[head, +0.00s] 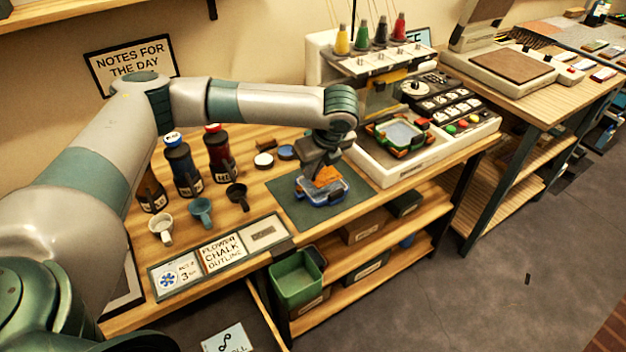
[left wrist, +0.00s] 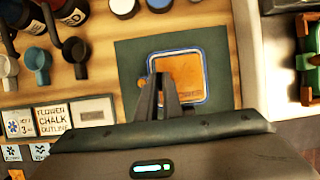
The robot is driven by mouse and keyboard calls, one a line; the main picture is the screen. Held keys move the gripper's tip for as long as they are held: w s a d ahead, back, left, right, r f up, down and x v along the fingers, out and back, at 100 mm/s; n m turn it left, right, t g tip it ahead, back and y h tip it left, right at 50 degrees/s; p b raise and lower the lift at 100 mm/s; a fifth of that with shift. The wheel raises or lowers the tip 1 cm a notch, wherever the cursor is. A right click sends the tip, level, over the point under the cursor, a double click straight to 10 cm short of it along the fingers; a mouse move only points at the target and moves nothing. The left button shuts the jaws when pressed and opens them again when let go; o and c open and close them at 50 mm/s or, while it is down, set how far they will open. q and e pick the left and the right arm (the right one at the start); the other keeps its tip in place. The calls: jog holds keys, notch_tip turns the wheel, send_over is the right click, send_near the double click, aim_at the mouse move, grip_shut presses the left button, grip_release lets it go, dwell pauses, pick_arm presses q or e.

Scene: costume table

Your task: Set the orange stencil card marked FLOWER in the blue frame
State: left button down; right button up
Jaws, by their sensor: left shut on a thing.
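The orange stencil card (head: 327,176) is in my left gripper (head: 313,172), over the blue frame (head: 345,193) on the dark green mat. In the left wrist view the card (left wrist: 186,70) shows inside the outline of the blue frame (left wrist: 205,62). Part of its lettering shows at the lower edge, and the fingers hide the rest. My left gripper (left wrist: 166,88) is shut on the card's near left part. I cannot tell whether the card lies flat in the frame or is held a little above it. My right gripper is not in view.
The dark green mat (head: 290,200) lies on the wooden table. Cups (head: 201,211) and bottles (head: 182,168) stand to the left, and lids (head: 264,160) lie behind. A label strip (head: 222,250) runs along the front edge. A white embroidery machine (head: 395,165) stands to the right.

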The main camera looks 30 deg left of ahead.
aim_at(313, 180)
pick_arm(q)
jog(key=shift+f, duration=0.1)
notch_tip(313, 180, down, 3)
jog(key=shift+r+p, duration=0.1)
jog(key=shift+p, duration=0.25)
jog(key=shift+f, duration=0.6)
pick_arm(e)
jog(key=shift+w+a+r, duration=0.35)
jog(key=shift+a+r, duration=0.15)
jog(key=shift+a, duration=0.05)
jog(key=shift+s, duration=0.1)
